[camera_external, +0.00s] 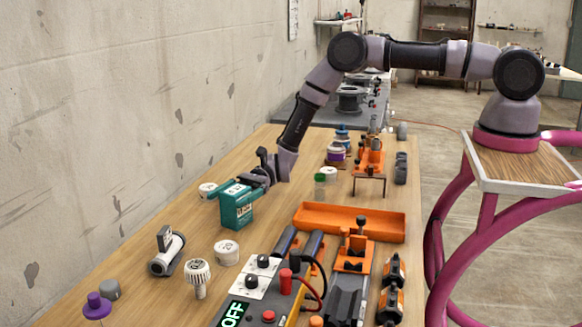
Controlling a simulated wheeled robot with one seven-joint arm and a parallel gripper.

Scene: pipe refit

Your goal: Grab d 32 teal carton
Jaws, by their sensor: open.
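The teal carton (237,206) stands upright on the wooden table, left of the middle, with pale print on its faces. My gripper (250,184) is low over the table at the carton's upper right side, its fingers pointing toward the carton. The jaws are open. The fingertips are very close to the carton's top edge, and I cannot tell whether they touch it or are around it.
A white round cap (207,190) lies just behind the carton, and another white cap (227,252) lies in front. An orange tray (348,222) is to the right. The concrete wall borders the table's left.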

